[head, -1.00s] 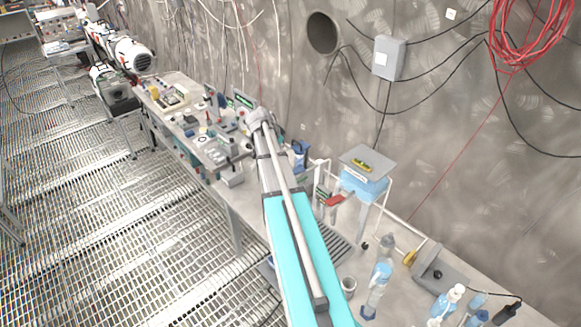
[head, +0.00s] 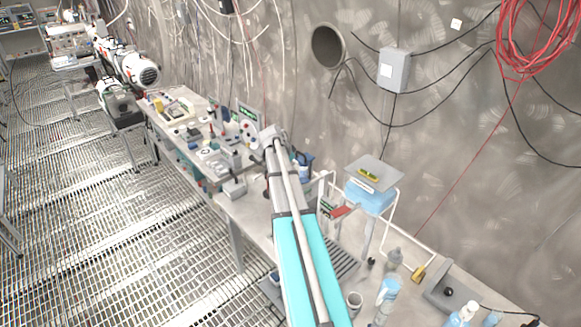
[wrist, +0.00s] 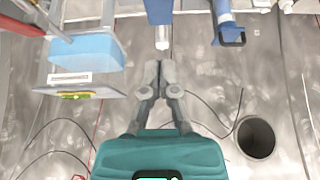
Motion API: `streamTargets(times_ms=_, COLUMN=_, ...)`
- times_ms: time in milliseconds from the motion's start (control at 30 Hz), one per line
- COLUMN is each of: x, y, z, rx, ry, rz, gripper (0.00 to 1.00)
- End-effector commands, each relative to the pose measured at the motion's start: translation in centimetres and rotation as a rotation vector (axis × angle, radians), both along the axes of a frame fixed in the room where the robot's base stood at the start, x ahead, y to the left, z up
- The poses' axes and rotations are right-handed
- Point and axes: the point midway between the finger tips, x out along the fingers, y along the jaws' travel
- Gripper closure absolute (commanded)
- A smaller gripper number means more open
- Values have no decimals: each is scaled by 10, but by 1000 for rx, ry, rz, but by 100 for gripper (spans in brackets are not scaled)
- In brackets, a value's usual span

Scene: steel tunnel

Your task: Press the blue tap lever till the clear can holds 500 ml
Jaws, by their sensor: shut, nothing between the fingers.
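In the wrist view my gripper (wrist: 158,68) has its grey fingers together, with nothing between them. Just beyond its tips at the top is a blue part (wrist: 159,12) with a pale tip; I cannot tell whether this is the tap lever. A second blue piece (wrist: 227,18) with a dark loop stands to its right. In the head view a small blue object (head: 304,160) shows beside the far end of my arm. My gripper is not clear there. I cannot pick out the clear can or its level.
A tank of blue liquid (head: 369,197) stands on a frame right of my arm; it also shows in the wrist view (wrist: 87,50). A red handle (head: 343,212) is near it. A cup (head: 354,303) and bottles (head: 388,292) stand in front. The wall has a round hole (head: 327,46).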

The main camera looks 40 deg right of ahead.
Motion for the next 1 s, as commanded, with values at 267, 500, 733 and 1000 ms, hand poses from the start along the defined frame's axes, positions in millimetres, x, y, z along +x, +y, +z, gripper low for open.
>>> streamTargets(times_ms=267, x=1, y=-13, z=-26, rx=0, ry=0, rz=0, gripper=100)
streamTargets(times_ms=500, x=0, y=-17, z=-44, rx=0, ry=0, rz=0, gripper=100)
streamTargets(times_ms=733, x=0, y=-13, z=-60, rx=0, ry=1, rz=1, gripper=100)
streamTargets(times_ms=1000, x=0, y=-10, z=-70, rx=0, ry=0, rz=0, gripper=100)
